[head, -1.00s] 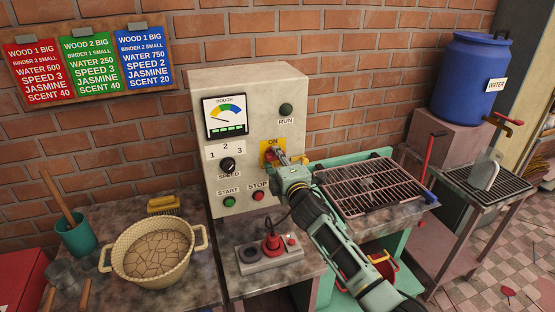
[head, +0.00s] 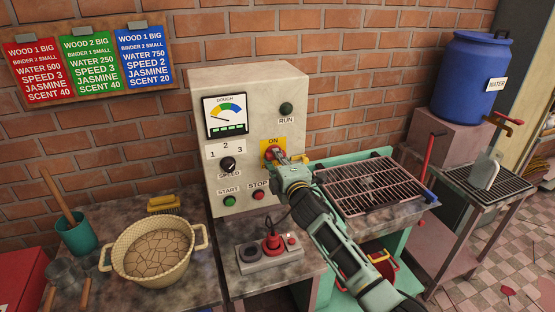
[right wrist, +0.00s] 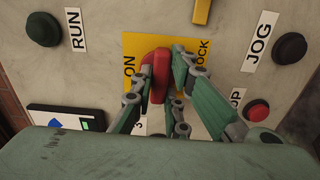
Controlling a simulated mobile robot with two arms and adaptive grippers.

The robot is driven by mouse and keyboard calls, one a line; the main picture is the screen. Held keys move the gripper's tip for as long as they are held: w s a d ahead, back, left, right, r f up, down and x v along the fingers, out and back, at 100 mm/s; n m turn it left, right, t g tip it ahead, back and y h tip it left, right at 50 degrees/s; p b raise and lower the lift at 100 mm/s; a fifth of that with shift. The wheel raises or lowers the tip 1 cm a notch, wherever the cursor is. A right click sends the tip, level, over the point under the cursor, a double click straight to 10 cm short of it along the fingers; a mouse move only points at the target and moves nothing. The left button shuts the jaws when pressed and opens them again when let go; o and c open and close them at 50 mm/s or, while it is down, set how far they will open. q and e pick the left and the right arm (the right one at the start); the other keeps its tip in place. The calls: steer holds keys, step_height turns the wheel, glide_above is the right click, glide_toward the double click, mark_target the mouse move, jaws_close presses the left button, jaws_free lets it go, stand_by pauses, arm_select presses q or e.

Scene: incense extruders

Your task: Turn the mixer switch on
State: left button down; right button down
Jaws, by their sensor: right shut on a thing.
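The mixer switch is a red rotary handle (head: 267,154) on a yellow plate marked ON, on the front of the beige control box (head: 245,90). My right gripper (head: 277,157) is at the switch, partly covering it. In the right wrist view the red handle (right wrist: 158,78) sits between the two fingers of my right gripper (right wrist: 161,92), which is shut on it. The handle lies lengthwise up and down in that view, with the ON label to its left. The LOCK label is partly hidden by a finger. My left gripper is out of view.
The box also carries a dark RUN lamp (head: 286,109), a speed knob (head: 227,164), a green START button (head: 229,201) and a red STOP button (head: 258,195). A grey pedal box (head: 262,260) is below. A rack (head: 375,185) stands right, a dough bowl (head: 125,250) left.

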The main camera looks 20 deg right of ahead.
steer(key=shift+f, duration=0.1)
steer(key=m, duration=1.7)
steer(key=shift+b, duration=0.35)
steer(key=shift+m, duration=0.4)
steer(key=c, duration=1.7)
jaws_free()
